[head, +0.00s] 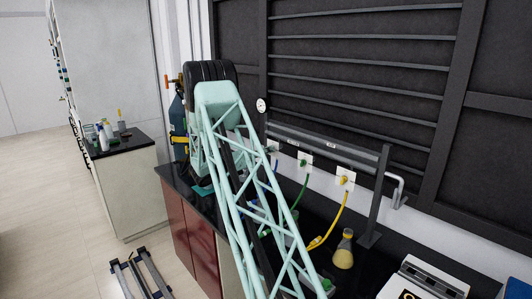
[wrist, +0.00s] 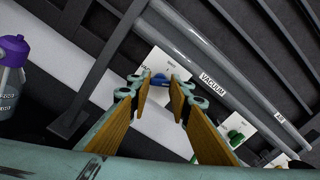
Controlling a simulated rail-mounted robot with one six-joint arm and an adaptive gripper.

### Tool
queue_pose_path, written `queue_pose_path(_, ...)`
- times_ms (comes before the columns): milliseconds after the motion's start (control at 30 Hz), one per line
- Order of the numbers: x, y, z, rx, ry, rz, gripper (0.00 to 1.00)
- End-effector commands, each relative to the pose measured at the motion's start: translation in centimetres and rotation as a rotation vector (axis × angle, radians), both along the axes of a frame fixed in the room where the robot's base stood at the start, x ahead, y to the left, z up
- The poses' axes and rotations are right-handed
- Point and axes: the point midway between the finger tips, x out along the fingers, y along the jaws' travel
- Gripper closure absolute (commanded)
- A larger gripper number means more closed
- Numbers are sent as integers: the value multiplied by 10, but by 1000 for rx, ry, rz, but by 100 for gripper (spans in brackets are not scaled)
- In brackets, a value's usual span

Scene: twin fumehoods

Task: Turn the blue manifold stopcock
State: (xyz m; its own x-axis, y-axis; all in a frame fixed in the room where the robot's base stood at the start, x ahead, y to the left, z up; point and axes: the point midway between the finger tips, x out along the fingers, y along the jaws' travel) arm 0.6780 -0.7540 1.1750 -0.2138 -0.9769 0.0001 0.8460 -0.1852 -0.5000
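The blue manifold stopcock (wrist: 158,79) is on a white plate (wrist: 160,62) beside the pipe labelled VACUUM, in the wrist view. My gripper (wrist: 160,88) is open, with one yellow-padded finger to each side of the stopcock. The stopcock shows in the gap near the fingertips. I cannot tell whether either finger touches it. In the head view my lattice arm hides the gripper and most of the blue stopcock's area.
The green stopcock (head: 304,160) and yellow stopcock (head: 343,180) sit along the manifold rail (head: 325,144), with hoses below. A flask of yellow liquid (head: 344,250) stands on the dark bench. A purple-capped bottle (wrist: 12,65) is at the wrist view's left edge.

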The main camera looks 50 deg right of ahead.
Motion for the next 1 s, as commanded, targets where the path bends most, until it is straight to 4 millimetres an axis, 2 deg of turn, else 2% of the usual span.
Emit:
queue_pose_path(467, 0, 0, -1, -14, -63, 0, 92)
queue_pose_path(1000, 0, 0, -2, -80, -365, -1, 92)
